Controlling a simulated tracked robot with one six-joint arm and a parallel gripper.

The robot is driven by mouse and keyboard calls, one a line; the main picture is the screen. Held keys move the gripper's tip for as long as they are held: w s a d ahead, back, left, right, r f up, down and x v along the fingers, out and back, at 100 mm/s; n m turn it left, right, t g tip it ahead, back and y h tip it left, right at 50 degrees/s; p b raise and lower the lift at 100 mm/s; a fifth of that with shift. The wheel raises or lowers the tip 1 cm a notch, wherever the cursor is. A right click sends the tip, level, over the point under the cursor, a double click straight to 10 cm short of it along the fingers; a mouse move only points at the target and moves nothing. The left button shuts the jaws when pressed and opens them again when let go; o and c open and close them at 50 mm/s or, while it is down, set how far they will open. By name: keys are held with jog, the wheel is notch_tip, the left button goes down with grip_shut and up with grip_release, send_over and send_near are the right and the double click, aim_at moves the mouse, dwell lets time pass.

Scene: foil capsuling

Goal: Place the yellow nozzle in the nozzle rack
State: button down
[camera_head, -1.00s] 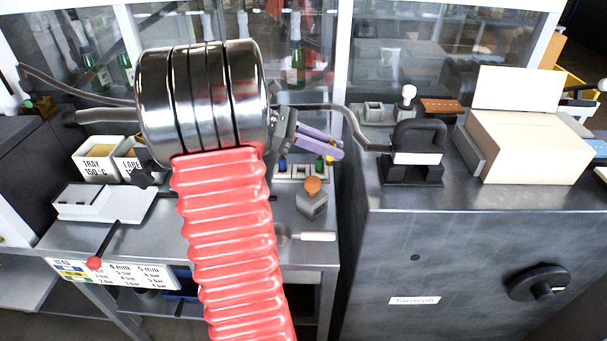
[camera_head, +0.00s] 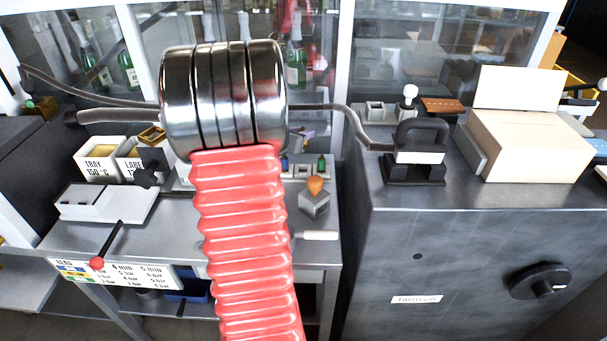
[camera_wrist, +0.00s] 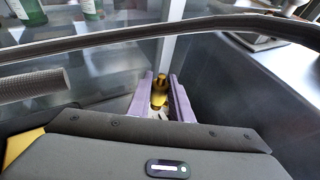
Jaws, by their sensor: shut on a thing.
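In the wrist view, my gripper (camera_wrist: 160,98) has its two purple fingers closed on the yellow nozzle (camera_wrist: 159,88), which shows upright between them. In the head view my own arm hides nearly all of the gripper and the nozzle; only a small purple bit shows at the arm's right edge. What looks like the nozzle rack (camera_head: 307,176) is a low grey holder at the back of the steel bench, with a blue and a green nozzle (camera_head: 322,163) in it. My arm covers its left part. The gap between gripper and rack cannot be judged.
A grey block with an orange tip (camera_head: 315,187) stands in front of the rack. A dark cabinet (camera_head: 440,250) with a black-handled device (camera_head: 415,155) and a cardboard box (camera_head: 530,145) is at right. Tray and label bins (camera_head: 98,158) stand left. Glass panes close the back.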

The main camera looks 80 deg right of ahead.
jog(key=shift+f, duration=3.1)
jog(key=shift+f, duration=1.85)
jog(key=shift+f, duration=0.15)
jog(key=c, duration=1.9)
grip_release()
jog(key=shift+o, duration=0.2)
